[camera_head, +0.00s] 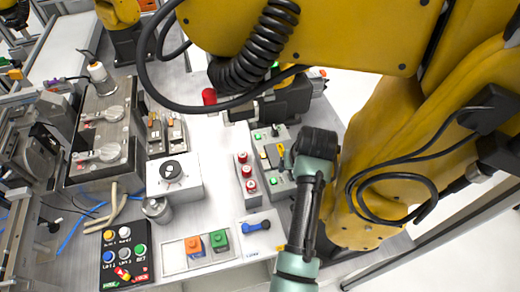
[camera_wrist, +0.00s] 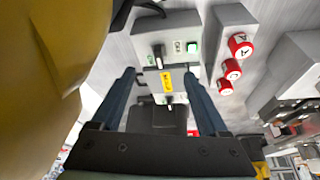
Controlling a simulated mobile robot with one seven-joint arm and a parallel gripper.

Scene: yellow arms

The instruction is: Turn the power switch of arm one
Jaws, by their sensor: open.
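A grey control box (camera_head: 283,185) stands beside the end of my arm in the head view. It carries a yellow label (camera_head: 275,155), dark switches and green buttons. In the wrist view the box (camera_wrist: 178,28) lies ahead of my gripper (camera_wrist: 160,75), with a black switch (camera_wrist: 157,55), a green button (camera_wrist: 193,47), a yellow label (camera_wrist: 166,82) and a second switch (camera_wrist: 168,104). My gripper is open, its two fingers apart with nothing between them. I cannot tell which switch belongs to arm one, nor whether a finger touches the box.
A grey strip with several red buttons (camera_head: 247,171) stands left of the box. A large yellow robot arm (camera_head: 400,110) rises close on the right, with loose black cables. A white box with a black dial (camera_head: 172,171) and a black button panel (camera_head: 125,255) are farther left.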

